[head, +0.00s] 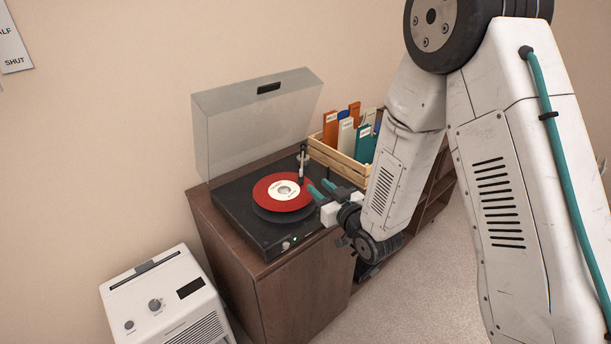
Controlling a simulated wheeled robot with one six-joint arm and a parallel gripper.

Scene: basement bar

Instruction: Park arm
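My arm reaches down from the upper right in the head view. My gripper (319,186) has teal fingertips and is at the right front of the turntable (247,229), close to the record's right edge. A gap shows between its two fingers, and I see nothing held between them. A red record (267,189) with a pale label is over the black platter (284,215). I cannot tell whether the fingertips touch the record or the deck. The tonearm (302,163) stands at the record's right side.
The turntable's clear lid (250,120) is raised. A wooden crate (337,158) of colourful sleeves stands behind my gripper, on the brown cabinet (290,295). A white appliance (165,300) stands at lower left. Carpet (410,300) is open at the front right.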

